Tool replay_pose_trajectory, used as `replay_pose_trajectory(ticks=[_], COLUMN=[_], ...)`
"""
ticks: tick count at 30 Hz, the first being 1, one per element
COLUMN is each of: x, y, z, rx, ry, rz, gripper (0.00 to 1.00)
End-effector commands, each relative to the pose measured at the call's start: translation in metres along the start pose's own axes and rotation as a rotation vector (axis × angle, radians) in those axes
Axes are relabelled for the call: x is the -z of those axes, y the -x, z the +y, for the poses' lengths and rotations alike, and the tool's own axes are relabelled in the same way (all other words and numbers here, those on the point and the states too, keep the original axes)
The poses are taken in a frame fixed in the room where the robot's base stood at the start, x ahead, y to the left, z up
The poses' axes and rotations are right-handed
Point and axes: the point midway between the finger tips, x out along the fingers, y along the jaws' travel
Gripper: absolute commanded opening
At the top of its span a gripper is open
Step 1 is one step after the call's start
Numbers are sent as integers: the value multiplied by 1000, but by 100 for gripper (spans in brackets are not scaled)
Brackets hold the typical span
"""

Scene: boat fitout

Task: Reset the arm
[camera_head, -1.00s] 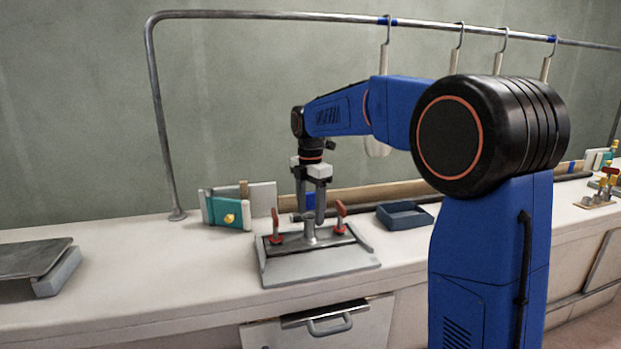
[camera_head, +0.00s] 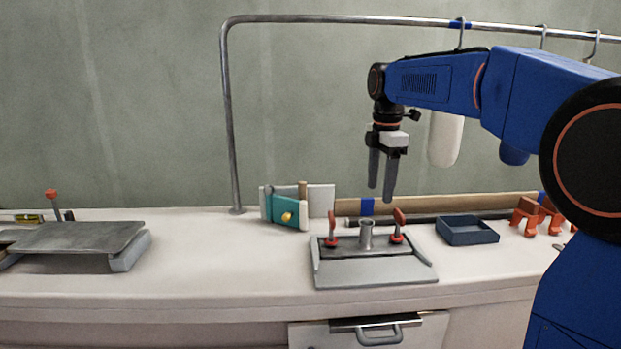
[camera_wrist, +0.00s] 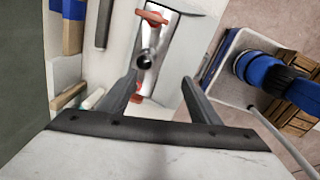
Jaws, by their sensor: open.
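My gripper (camera_head: 381,176) is open and empty. It hangs with its fingers pointing down, above and slightly right of a grey fixture plate (camera_head: 375,272) on the counter. The fixture has an upright metal tube (camera_head: 366,235) between two red-handled clamps (camera_head: 331,228). A clear gap separates the fingertips from the tube. In the wrist view my open fingers (camera_wrist: 163,85) frame the space near the tube (camera_wrist: 146,60), with nothing between them.
A blue tray (camera_head: 467,231) and orange clamps (camera_head: 537,215) are to the right. A metal rail (camera_head: 231,120) with hooks rises behind. A grey plate (camera_head: 75,238) lies at left; counter between is clear.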

Motion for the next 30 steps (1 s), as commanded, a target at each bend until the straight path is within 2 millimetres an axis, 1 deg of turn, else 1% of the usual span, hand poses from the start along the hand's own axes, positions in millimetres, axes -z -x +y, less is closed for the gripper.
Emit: replay_pose_trajectory(ticks=[1, 7, 14, 18, 23, 24, 26, 30], x=[-1, -4, -5, -4, -3, -2, -2, 1], y=[1, -7, -26, -42, -66, -72, -83, -110], z=[-18, -75, -141, -180, -225, -236, -251, -288], rx=[-16, -73, -137, -175, -217, -226, -241, -274], ry=[-62, -330, -636, -821, -1031, -1083, -1162, -1345], rz=[-1, 3, 25, 48, 82, 91, 108, 151], gripper=[57, 57, 57, 57, 57, 57, 57, 57])
